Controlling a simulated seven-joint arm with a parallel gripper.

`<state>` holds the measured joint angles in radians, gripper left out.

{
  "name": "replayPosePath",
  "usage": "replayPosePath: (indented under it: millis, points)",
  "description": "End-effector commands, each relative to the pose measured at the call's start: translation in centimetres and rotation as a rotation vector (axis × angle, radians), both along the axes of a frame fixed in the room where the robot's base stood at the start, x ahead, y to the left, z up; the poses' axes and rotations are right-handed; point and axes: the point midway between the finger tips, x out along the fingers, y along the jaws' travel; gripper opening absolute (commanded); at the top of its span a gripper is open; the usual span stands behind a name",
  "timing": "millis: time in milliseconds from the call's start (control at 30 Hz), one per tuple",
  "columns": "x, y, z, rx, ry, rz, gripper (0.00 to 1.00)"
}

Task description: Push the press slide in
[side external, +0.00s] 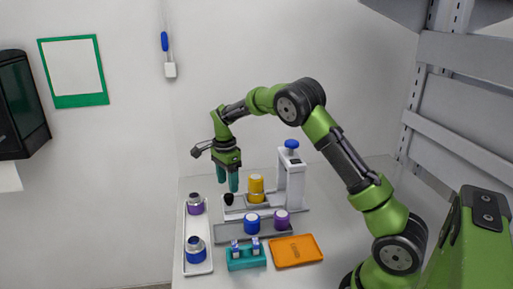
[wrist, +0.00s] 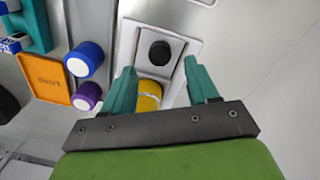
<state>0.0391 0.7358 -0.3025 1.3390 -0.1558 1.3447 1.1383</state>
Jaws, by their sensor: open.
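The press (side external: 291,178) is a white column with a blue knob on top, standing on a flat base. The slide's black knob (side external: 228,199) sits at the left end of the base, away from the column. It also shows in the wrist view (wrist: 160,52) on a white plate. A yellow cylinder (side external: 256,188) stands between the black knob and the column; in the wrist view it is partly hidden behind my gripper (wrist: 160,78). My gripper (side external: 228,187) points down, open and empty, its teal fingers above the black knob. Whether they touch anything is unclear.
A white tray (side external: 184,239) at the left holds two silver-topped jars. A grey rack (side external: 222,235) in front holds blue and purple cylinders. A teal holder (side external: 246,261) with small vials and an orange tray (side external: 297,251) lie nearer. Shelving stands at right.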

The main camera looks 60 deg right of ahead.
Motion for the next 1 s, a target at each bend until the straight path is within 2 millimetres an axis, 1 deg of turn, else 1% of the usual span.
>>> replayPosePath:
  millis: [33,100,200,300,433,667,700,767,1000]
  points:
    - [-0.1,0.0,-1.1,0.001,0.004,0.0,0.59]
    - [-0.1,0.1,-2.3,0.001,0.003,0.001,0.59]
    - [-0.1,0.1,-3.7,0.002,0.002,0.0,0.59]
    - [-0.1,0.1,-4.5,0.0,0.0,0.001,0.59]
    - [-0.2,0.1,-5.0,0.0,-0.001,0.001,0.59]
    - [-0.2,0.1,-5.0,0.001,-0.001,0.001,0.59]
    - [-0.2,0.1,-5.0,0.001,-0.001,0.001,0.56]
    - [-0.2,0.1,-5.0,0.001,-0.001,0.001,0.47]
    - [-0.2,0.1,-5.0,0.001,-0.001,0.001,0.1]
